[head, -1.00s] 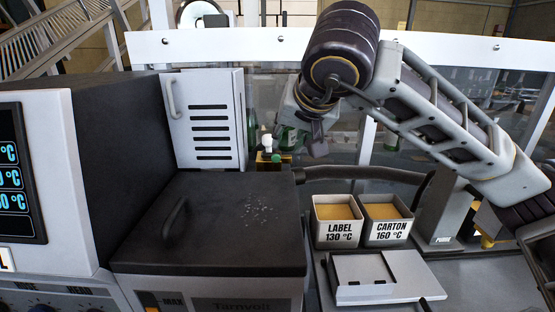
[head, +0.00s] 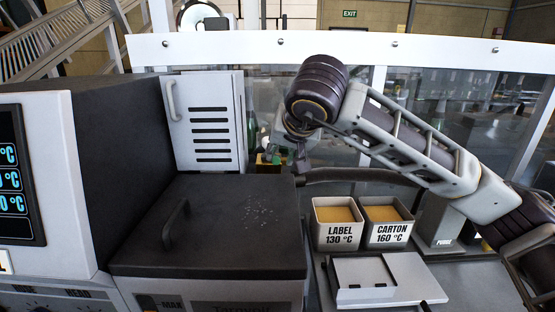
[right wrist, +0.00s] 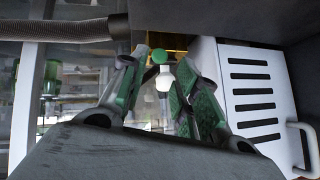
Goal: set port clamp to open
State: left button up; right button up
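A small fitting with a green ball knob (right wrist: 159,56) and a white bulb-shaped knob (right wrist: 164,80) shows in the right wrist view, between my fingers and beyond them. I take it for the port clamp, but its setting cannot be read. In the head view its green knob (head: 276,160) shows behind the far edge of the dark lid, on a yellowish block. My right gripper (head: 300,158) points down just right of it, fingers apart. In the right wrist view the gripper (right wrist: 157,66) is open and empty, with green finger pads. My left gripper is not in view.
The dark-lidded tank (head: 215,225) with its handle fills the middle front. A white louvred panel (head: 207,120) stands left of the fitting. A dark hose (head: 365,174) runs right. Label (head: 337,222) and carton (head: 386,221) bins stand to the right, with a guard rail behind.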

aim_at(276, 160)
jog(key=shift+x, duration=3.3)
grip_shut()
